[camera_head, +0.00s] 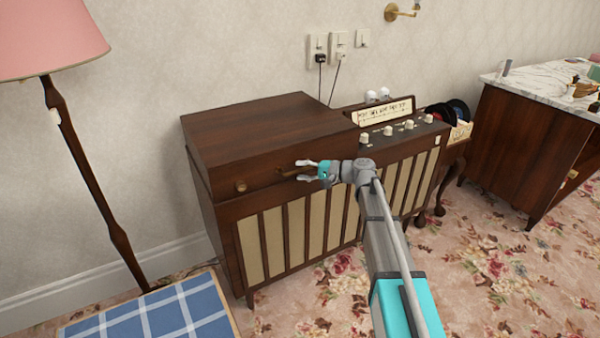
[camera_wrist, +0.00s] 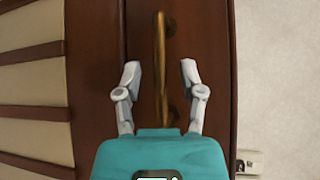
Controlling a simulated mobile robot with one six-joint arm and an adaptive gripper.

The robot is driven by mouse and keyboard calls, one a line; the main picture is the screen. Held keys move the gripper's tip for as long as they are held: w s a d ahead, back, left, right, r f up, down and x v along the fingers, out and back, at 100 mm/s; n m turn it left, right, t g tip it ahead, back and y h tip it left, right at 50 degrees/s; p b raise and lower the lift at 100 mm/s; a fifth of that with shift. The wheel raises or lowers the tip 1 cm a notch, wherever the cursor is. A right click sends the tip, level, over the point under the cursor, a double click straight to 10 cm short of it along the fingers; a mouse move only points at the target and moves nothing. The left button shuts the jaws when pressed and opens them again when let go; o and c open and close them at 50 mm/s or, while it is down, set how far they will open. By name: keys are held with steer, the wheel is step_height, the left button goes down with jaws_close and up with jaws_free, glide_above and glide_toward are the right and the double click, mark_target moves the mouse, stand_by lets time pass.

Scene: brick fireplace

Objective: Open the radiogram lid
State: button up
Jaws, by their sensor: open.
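The radiogram (camera_head: 300,215) is a dark wooden cabinet with cream slatted panels, standing against the wall. Its lid (camera_head: 260,130) is the box-like left part of the top and is closed. A brass bar handle (camera_head: 290,174) is on the lid's front; it also shows in the wrist view (camera_wrist: 160,60). My gripper (camera_head: 303,170) is at the lid's front, at the right part of the handle. In the wrist view its two fingers (camera_wrist: 160,75) are open, one on each side of the handle, with gaps visible to both sides.
A round knob (camera_head: 240,186) is left of the handle. Control knobs (camera_head: 387,131) and a dial panel (camera_head: 384,112) are on the right half. A lamp (camera_head: 75,150) stands at left, a checked blue cushion (camera_head: 160,315) below it. A marble-topped cabinet (camera_head: 530,130) is at right.

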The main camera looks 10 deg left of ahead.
steer(key=shift+a, duration=0.5)
jaws_close()
